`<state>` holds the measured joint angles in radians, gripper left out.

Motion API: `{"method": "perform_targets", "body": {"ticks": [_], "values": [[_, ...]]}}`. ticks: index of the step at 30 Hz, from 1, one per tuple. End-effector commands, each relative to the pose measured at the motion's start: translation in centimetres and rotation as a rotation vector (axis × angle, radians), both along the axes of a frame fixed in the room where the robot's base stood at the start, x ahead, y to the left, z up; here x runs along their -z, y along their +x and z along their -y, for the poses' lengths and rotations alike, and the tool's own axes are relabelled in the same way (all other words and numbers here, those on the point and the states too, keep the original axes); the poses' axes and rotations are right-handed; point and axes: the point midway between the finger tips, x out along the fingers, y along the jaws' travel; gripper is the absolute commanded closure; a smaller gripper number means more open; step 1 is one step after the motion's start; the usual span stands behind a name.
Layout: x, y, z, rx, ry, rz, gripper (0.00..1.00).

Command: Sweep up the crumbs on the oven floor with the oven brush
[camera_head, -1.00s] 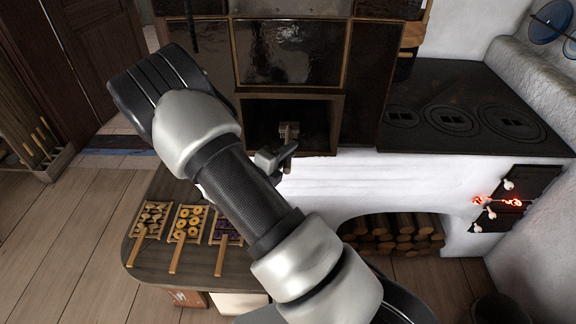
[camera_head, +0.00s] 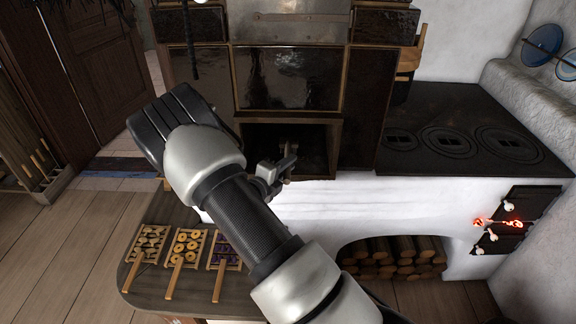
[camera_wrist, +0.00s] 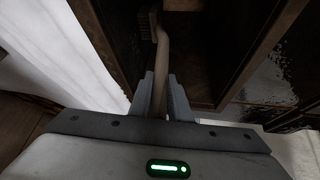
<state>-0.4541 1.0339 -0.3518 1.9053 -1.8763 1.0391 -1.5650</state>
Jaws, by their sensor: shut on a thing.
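My gripper (camera_wrist: 164,80) is shut on the wooden handle of the oven brush (camera_wrist: 162,52) in the wrist view. The bristled brush head (camera_wrist: 149,24) points away from my gripper, toward the top of that view. In the head view my gripper (camera_head: 286,164) is at the mouth of the dark oven opening (camera_head: 334,140), and my arm crosses the picture in front of it. The brush cannot be made out clearly in the head view. The oven floor is in deep shadow, and I cannot make out any crumbs.
A rounded wooden table (camera_head: 133,287) with several trays of baked goods stands at the lower left. The black stove top (camera_head: 440,110) is to the right, above a glowing fire door (camera_head: 520,215). Firewood (camera_head: 395,262) fills a niche below.

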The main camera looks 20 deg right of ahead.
Motion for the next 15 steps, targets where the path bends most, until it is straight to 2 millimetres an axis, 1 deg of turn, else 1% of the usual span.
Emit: {"method": "perform_targets", "body": {"ticks": [5, 15], "values": [[-0.15, 0.04, 0.03, 0.001, -0.002, 0.004, 1.0], [0.42, 0.05, 0.03, 0.001, -0.002, 0.004, 1.0]]}}
